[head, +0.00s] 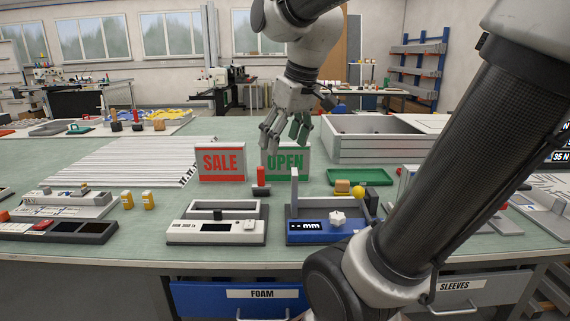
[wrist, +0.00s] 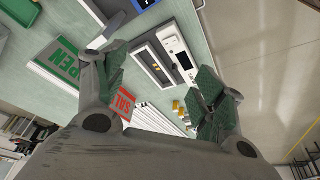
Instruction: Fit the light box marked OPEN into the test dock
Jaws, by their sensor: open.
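In the wrist view the box lies outside the gap between my fingers (wrist: 160,82). A white unit with a recess and a display ending in "lx" (head: 215,232) looks like the test dock; its recess looks empty.
A red SALE light box (head: 221,163) stands close left of OPEN. A blue unit marked mm (head: 320,232) with an upright plate sits right of the white unit. A red-topped object (head: 261,180) stands between. A green tray (head: 360,177) is at right.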

